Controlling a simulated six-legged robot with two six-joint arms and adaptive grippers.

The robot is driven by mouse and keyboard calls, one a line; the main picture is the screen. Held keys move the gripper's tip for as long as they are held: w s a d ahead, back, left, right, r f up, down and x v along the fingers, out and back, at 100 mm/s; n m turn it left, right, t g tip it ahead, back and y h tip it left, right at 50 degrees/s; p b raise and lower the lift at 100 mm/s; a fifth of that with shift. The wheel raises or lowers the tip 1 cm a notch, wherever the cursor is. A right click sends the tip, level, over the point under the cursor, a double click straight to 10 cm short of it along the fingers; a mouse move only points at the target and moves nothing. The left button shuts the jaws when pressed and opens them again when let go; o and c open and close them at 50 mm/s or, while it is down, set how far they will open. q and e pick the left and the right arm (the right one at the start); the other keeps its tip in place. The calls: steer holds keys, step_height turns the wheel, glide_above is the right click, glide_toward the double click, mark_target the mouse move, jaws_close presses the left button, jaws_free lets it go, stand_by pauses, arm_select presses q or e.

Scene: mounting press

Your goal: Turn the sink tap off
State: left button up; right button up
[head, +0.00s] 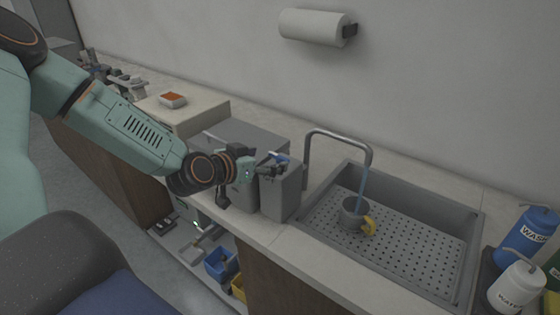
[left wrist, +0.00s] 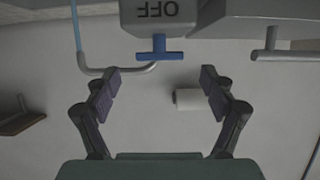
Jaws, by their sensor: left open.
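The curved metal tap (head: 340,137) stands at the sink (head: 472,250), and a blue water stream (head: 364,185) falls from it into a grey mug (head: 352,212) with a yellow handle. A blue T-shaped tap handle (left wrist: 160,50) sits on a grey box (left wrist: 158,12) whose "OFF" label appears upside down in the left wrist view. The tap spout (left wrist: 120,70) and stream also show there. My left gripper (left wrist: 158,80) is open and empty, with the handle ahead between its fingers, apart from them. In the head view, the gripper (head: 274,165) is at the box top, partly covering the handle. My right gripper is out of view.
A paper towel roll (head: 313,27) hangs on the wall. Blue and white bottles (head: 527,235) stand right of the sink. A beige block with a small dish (head: 173,99) is at the back left. Blue and yellow bins (head: 220,264) sit below the counter.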

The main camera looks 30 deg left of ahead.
mark_target(278, 158)
arm_select(q)
steer(key=x, duration=0.1)
steer(key=b+x, duration=0.1)
steer(key=shift+w+f, duration=0.2)
steer(key=shift+f, duration=0.15)
steer(key=shift+w+f, duration=0.15)
steer(key=shift+w, duration=0.2)
steer(key=shift+w+b, duration=0.3)
steer(key=shift+b, duration=0.15)
steer(key=shift+w+d+f, duration=0.1)
steer(key=shift+w, duration=0.15)
steer(key=shift+x, duration=0.95)
steer(key=shift+s+r, duration=0.2)
steer(key=shift+s, duration=0.1)
steer(key=shift+c, duration=0.3)
steer(key=shift+s, duration=0.1)
steer(key=shift+c, duration=0.7)
steer(key=shift+w+f, duration=0.1)
steer(key=shift+w, duration=0.2)
steer(key=c, duration=1)
steer(key=shift+o, duration=0.2)
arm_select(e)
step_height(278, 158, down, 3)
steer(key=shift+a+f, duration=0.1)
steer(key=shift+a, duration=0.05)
